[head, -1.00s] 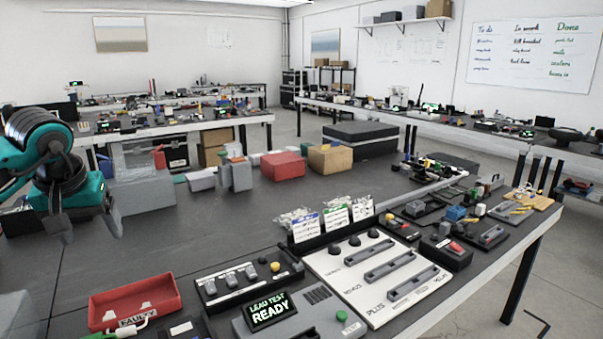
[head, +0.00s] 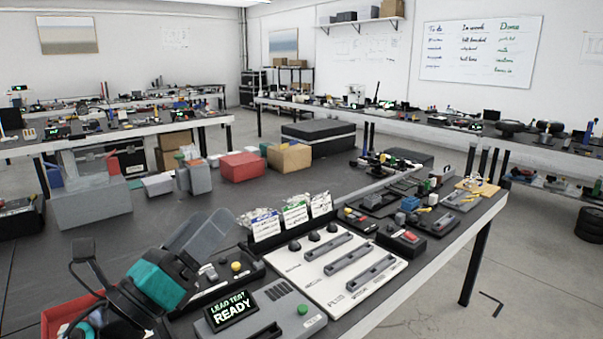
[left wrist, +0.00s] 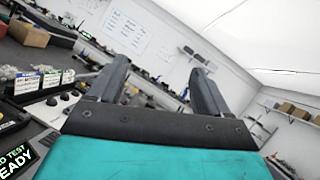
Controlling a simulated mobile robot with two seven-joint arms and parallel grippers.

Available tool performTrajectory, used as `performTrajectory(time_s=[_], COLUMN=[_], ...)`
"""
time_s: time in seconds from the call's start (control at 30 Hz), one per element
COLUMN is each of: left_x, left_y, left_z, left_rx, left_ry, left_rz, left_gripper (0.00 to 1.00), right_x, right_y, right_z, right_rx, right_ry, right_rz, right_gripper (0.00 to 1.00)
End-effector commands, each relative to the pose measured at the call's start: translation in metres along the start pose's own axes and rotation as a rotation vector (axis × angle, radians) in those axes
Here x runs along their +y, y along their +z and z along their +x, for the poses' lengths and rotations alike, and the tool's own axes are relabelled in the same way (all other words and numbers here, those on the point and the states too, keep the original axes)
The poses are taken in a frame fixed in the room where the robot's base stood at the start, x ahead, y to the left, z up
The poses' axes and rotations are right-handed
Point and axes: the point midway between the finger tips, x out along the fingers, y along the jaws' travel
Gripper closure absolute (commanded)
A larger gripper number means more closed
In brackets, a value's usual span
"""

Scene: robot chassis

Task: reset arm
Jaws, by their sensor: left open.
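My left gripper (head: 148,236) is teal and black and sits low at the left of the head view. Its two dark fingers are spread apart with nothing between them. It appears in front of the red tray (head: 52,318) and the left end of the black switch panel (head: 212,290), hiding parts of both. I cannot tell its height above the bench. The left wrist view also shows the open, empty fingers (left wrist: 160,68), pointing up toward the wall and ceiling. My right gripper is not in view.
The LEAD TEST READY box (head: 262,318) is right of the gripper. A white slotted panel (head: 345,285) and card holder (head: 258,238) stand beyond it. Grey (head: 90,205), red (head: 242,166) and tan (head: 289,158) boxes stand further back. The dark surface (head: 160,222) between is mostly clear.

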Motion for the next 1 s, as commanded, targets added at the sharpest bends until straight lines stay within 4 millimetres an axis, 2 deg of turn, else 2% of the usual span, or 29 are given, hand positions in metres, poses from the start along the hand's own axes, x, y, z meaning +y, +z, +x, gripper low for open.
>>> performTrajectory(time_s=[0.03, 0.17, 0.27, 0.3, 0.4, 0.5, 0.6, 0.8, 1.0], left_x=[0.015, 0.058, 0.086, 0.093, 0.1, 0.093, 0.08, 0.045, 0.008], left_y=[-0.001, -0.014, -0.041, -0.055, -0.092, -0.123, -0.146, -0.177, -0.197], left_z=[-0.012, -0.053, -0.1, -0.121, -0.175, -0.22, -0.254, -0.307, -0.347], left_rx=[-0.058, -0.219, -0.354, -0.411, -0.557, -0.684, -0.787, -0.963, -1.117], left_ry=[0.114, 0.424, 0.68, 0.787, 1.051, 1.273, 1.454, 1.755, 2.019], left_rz=[-0.193, -0.667, -1.008, -1.137, -1.413, -1.601, -1.725, -1.869, -1.933], left_gripper=[0.22, 0.22, 0.22, 0.22, 0.22, 0.22, 0.22, 0.22, 0.22], right_x=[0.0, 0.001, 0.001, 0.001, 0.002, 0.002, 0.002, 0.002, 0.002], right_y=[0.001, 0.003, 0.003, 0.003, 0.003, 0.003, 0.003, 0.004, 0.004], right_z=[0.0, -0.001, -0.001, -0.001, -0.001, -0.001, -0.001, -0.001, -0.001], right_rx=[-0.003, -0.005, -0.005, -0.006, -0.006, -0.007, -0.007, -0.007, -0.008], right_ry=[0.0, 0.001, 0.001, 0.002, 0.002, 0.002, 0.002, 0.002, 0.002], right_rz=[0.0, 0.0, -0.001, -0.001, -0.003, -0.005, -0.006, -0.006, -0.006], right_gripper=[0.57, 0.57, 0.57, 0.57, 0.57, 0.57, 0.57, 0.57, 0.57])
